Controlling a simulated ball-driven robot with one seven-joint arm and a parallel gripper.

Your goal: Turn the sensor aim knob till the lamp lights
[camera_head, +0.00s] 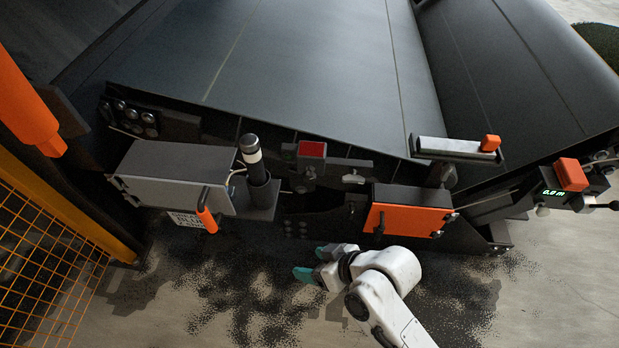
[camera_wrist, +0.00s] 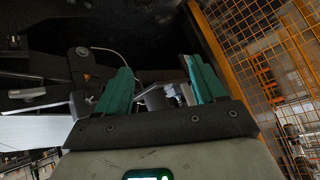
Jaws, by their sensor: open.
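My gripper (camera_head: 312,263) is low in front of the machine, with its teal fingers pointing left and apart. In the wrist view the gripper (camera_wrist: 158,72) is open, with no object clearly held. Small grey cylindrical parts (camera_wrist: 155,98) show in the gap between the fingers, apparently beyond them. I cannot tell whether one is the sensor aim knob. In the head view, a small pale fitting (camera_head: 352,178) sits on the machine's side rail, right of a red block (camera_head: 312,149). Neither is clearly the knob or the lamp. I see no lamp clearly lit.
A grey cabinet (camera_head: 170,177) with an orange-gripped handle (camera_head: 207,216) stands left of a black-and-white post (camera_head: 252,157). An orange-fronted box (camera_head: 408,218) is just above my wrist. A yellow mesh fence (camera_head: 45,260) bounds the left. Floor with dark granules (camera_head: 240,300) lies open below.

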